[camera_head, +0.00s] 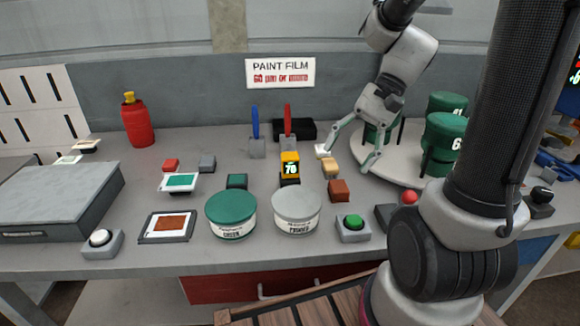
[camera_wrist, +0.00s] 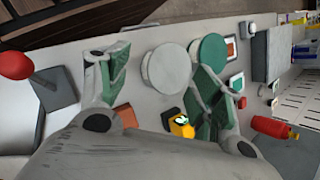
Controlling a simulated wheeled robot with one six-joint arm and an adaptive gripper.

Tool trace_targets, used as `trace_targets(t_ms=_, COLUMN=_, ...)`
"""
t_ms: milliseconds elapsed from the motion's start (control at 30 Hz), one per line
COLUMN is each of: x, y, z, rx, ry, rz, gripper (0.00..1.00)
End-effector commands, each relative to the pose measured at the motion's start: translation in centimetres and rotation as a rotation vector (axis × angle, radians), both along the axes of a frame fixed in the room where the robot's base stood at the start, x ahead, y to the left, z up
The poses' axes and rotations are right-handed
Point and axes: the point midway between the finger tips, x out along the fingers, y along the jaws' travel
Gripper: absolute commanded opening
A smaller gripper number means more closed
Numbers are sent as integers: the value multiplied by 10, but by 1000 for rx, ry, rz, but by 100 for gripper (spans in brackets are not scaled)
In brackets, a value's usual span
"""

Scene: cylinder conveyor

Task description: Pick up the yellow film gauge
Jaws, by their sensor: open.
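The yellow film gauge (camera_head: 290,167) stands on the table in the head view, with a black body and a display reading 70. It also shows in the wrist view (camera_wrist: 181,125), low in the picture, close to the base of my gripper's right finger. My gripper (camera_head: 352,146) is open and empty. It is to the right of the gauge in the head view, apart from it. In the wrist view my gripper (camera_wrist: 160,62) has its two green-padded fingers spread wide. My right finger may hide a little of the gauge's surroundings there.
The green tin (camera_head: 232,215) and the grey tin (camera_head: 296,212) stand in front of the gauge. Behind it are a blue brush (camera_head: 255,122), a red brush (camera_head: 287,120) and a black box (camera_head: 304,129). Small blocks lie nearby. A round platform (camera_head: 400,170) bears green cylinders at right.

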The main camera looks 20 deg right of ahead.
Motion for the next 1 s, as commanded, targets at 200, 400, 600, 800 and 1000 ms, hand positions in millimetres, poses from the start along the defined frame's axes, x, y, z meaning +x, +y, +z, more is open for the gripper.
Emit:
trace_targets(t_ms=200, x=54, y=18, z=-28, rx=291, ry=265, rz=-244, gripper=65)
trace_targets(t_ms=400, x=111, y=17, z=-60, rx=570, ry=471, rz=-465, gripper=65)
trace_targets(t_ms=600, x=158, y=3, z=-94, rx=805, ry=607, rz=-642, gripper=65)
trace_targets(t_ms=800, x=175, y=-6, z=-109, rx=901, ry=652, rz=-710, gripper=65)
trace_targets(t_ms=1000, x=180, y=13, z=-110, rx=908, ry=656, rz=-715, gripper=65)
